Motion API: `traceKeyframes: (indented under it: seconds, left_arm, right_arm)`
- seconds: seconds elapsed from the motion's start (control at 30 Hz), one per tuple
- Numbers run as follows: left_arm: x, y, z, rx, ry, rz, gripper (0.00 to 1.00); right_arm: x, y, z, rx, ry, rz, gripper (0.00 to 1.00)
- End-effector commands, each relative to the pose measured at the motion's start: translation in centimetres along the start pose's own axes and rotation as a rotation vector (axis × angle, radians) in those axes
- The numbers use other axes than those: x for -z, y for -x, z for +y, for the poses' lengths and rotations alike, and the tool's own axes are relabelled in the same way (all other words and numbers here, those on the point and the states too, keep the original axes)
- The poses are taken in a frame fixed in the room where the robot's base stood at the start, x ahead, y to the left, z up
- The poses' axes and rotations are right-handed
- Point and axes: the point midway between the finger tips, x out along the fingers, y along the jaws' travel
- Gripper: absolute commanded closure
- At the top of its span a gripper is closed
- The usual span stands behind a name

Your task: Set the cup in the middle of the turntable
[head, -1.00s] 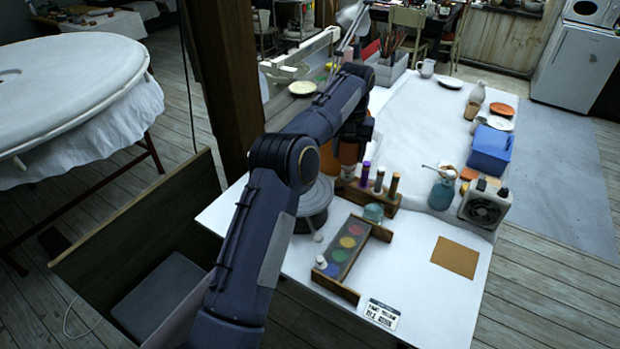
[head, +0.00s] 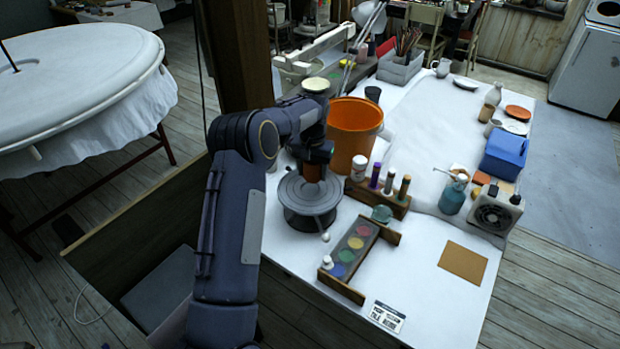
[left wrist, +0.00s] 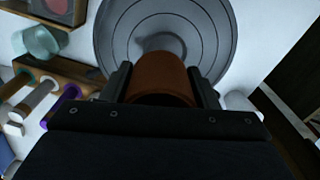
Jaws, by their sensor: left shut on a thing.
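The turntable (head: 307,206) is a grey round disc with ring grooves, at the left part of the white table. It also fills the top of the left wrist view (left wrist: 215,38). My left gripper (head: 316,158) is shut on the brown cup (head: 314,173), over the back part of the disc as the head view shows it. I cannot tell whether the cup's base touches the disc. My right gripper is out of view.
An orange bucket (head: 352,135) stands just behind the turntable. A wooden rack (head: 382,199) with several small bottles and a paint palette (head: 350,250) are close on the right. A small plate (head: 316,85) sits farther back.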

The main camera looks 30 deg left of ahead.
Motion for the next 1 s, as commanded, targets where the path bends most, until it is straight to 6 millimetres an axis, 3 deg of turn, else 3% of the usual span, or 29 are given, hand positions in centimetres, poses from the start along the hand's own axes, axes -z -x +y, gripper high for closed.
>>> traceKeyframes:
  seconds: [0.1,0.3,0.73,0.77,0.9,1.0]
  left_arm:
    - [-0.3,-0.9,-0.9,0.000,0.002,-0.003,0.72]
    - [-0.2,-3.7,-0.7,0.000,0.001,-0.002,0.72]
    - [-0.1,-4.5,-0.7,0.000,0.000,0.001,0.72]
    - [-0.2,-4.5,-0.7,0.000,0.000,0.000,0.45]
    - [-0.2,-4.4,-0.7,0.000,0.000,0.000,0.26]
    - [-0.2,-4.4,-0.7,0.000,0.000,0.000,0.24]
  right_arm:
    - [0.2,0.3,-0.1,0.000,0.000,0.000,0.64]
    - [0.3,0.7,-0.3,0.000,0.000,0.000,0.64]
    - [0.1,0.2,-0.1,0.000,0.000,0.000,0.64]
    - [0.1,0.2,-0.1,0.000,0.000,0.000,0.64]
    - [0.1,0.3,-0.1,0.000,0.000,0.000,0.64]
    - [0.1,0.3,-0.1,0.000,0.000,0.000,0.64]
